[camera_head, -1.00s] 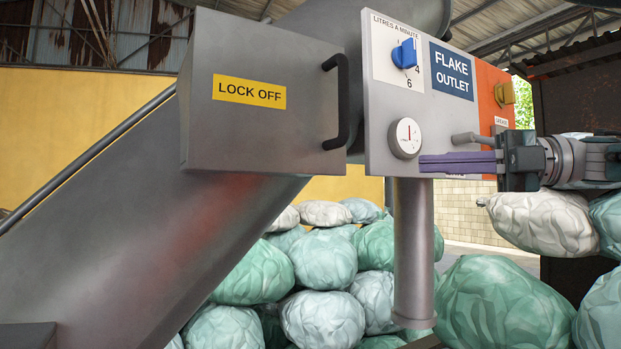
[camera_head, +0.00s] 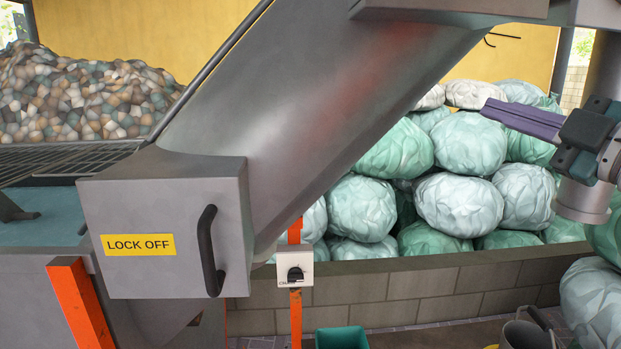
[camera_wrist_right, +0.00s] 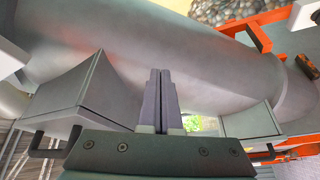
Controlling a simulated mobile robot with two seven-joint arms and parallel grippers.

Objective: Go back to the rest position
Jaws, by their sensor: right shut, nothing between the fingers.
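My right gripper (camera_head: 525,120) is at the right of the head view, with its purple fingers together and pointing left. It is empty and appears in front of the pale green bales. In the right wrist view the same shut fingers (camera_wrist_right: 160,98) point up the picture toward a big grey tube (camera_wrist_right: 180,60). I cannot tell the gap between them. My left gripper is in neither view.
A sloping grey chute (camera_head: 330,90) crosses the head view, with a "LOCK OFF" box (camera_head: 180,215) and black handle at lower left. Bales (camera_head: 460,200) sit behind a low block wall (camera_head: 400,285). A control box (camera_head: 292,270), a teal bin (camera_head: 342,338) and a grey bucket (camera_head: 525,335) stand lower down.

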